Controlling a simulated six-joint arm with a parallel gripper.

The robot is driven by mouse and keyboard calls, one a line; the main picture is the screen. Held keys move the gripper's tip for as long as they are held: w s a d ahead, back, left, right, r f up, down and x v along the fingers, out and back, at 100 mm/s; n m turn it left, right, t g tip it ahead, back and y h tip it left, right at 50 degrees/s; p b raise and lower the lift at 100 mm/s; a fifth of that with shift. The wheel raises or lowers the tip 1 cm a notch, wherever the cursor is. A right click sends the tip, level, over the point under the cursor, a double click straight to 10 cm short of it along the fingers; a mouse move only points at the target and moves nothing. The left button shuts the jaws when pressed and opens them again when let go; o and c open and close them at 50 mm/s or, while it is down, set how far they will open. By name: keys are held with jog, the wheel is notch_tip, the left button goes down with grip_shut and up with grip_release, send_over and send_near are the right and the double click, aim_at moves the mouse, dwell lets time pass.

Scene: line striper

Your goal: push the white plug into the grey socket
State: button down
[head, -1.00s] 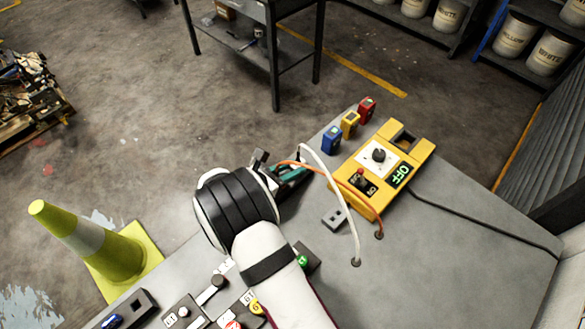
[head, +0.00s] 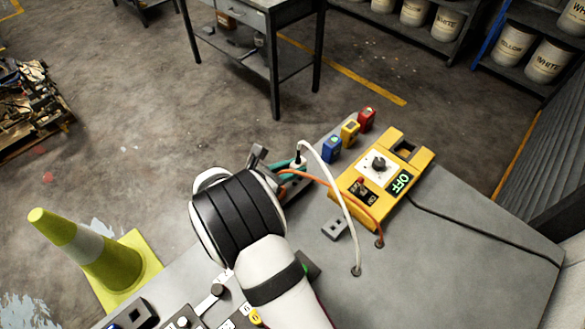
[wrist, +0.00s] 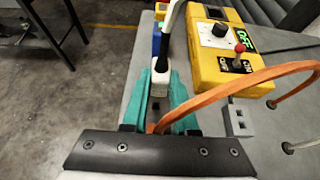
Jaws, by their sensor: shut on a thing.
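The white plug (wrist: 160,74) is between the teal fingertips of my gripper (wrist: 161,88) in the wrist view, with its cable rising from its top. In the head view the plug (head: 298,164) shows at the fingertips (head: 293,170), over the bench edge near the blue block. My gripper is shut on it. The grey socket (head: 335,228) is a small block with dark openings on the bench, right of and nearer than the gripper in the head view. It is right of the fingers in the wrist view (wrist: 238,118). Plug and socket are apart.
The white cable (head: 338,190) and orange cable (head: 360,200) arch over the bench beside the socket. The orange cable's other end is hidden near my gripper. A yellow switch box (head: 385,180) and blue (head: 332,149), yellow and red blocks stand behind.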

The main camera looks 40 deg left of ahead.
jog(key=shift+d, duration=0.1)
jog(key=s+d+r, duration=0.1)
jog(key=d+r, duration=0.1)
jog(key=d, duration=0.5)
jog(key=s+d+r, duration=0.1)
jog(key=d+r, duration=0.1)
jog(key=d, duration=0.6)
send_over(330, 231)
jog(key=shift+w+f, duration=0.1)
jog(key=shift+f, duration=2.9)
jog(key=shift+f, duration=1.5)
jog(key=shift+c, duration=1.4)
grip_release()
